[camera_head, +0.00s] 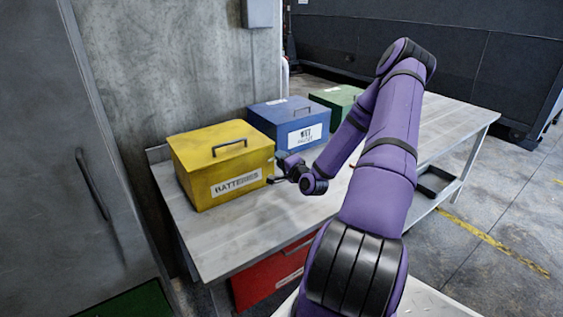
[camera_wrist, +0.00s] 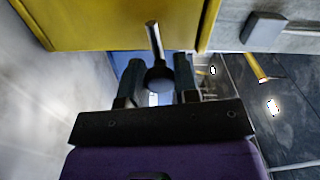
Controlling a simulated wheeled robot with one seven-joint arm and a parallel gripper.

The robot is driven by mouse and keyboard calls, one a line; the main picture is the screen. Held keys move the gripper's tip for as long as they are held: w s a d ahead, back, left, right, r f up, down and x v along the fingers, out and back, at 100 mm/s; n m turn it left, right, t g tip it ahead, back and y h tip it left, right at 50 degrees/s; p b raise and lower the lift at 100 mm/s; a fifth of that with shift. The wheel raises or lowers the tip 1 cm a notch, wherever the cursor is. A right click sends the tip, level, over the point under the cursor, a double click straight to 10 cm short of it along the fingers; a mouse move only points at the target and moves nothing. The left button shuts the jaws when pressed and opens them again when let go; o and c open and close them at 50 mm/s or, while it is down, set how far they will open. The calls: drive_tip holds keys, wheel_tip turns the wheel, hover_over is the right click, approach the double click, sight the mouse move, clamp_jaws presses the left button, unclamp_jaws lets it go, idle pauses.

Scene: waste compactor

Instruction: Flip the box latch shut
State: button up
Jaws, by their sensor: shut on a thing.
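The yellow box (camera_head: 222,165) labelled BATTERIES stands on the bench with its lid down and a dark handle on top. It also fills the top left of the wrist view (camera_wrist: 90,22). My gripper (camera_head: 276,174) is at the right end of its front, below lid height. In the wrist view my gripper (camera_wrist: 158,75) has a dark latch lever (camera_wrist: 153,40) with a rounded end between its two fingers, and is shut on it. The lever sticks out from the yellow box side. In the head view the latch is too small to make out, and my gripper partly hides that corner.
A blue box (camera_head: 289,122) and a green box (camera_head: 337,99) stand behind the yellow one on the grey bench (camera_head: 228,236). A concrete wall (camera_head: 165,70) is close on the left. A red bin (camera_head: 268,279) is under the bench. The bench front is clear.

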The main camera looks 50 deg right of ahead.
drive_tip(key=n, duration=0.1)
drive_tip(key=r+n, duration=0.1)
drive_tip(key=n, duration=0.1)
drive_tip(key=shift+a+r+n, duration=0.15)
drive_tip(key=shift+a+n, duration=0.1)
drive_tip(key=shift+n, duration=0.05)
drive_tip(key=n, duration=0.2)
drive_tip(key=a+r+n, duration=0.1)
drive_tip(key=n, duration=0.1)
drive_tip(key=shift+w+n, duration=0.2)
drive_tip(key=shift+n, duration=0.1)
drive_tip(key=n, duration=0.2)
drive_tip(key=a+n, duration=0.1)
drive_tip(key=n, duration=0.1)
drive_tip(key=shift+w+a+r, duration=0.1)
drive_tip(key=shift+a+r, duration=0.1)
drive_tip(key=shift+r, duration=0.2)
drive_tip(key=shift+w+a+n, duration=0.1)
drive_tip(key=shift+a+n, duration=0.15)
drive_tip(key=shift+n, duration=0.6)
drive_tip(key=shift+a+n, duration=0.25)
drive_tip(key=shift+n, duration=0.6)
drive_tip(key=o, duration=0.9)
drive_tip(key=shift+o, duration=0.2)
drive_tip(key=v, duration=1)
drive_tip(key=shift+s, duration=0.4)
drive_tip(key=shift+r+n, duration=0.1)
drive_tip(key=shift+n, duration=0.2)
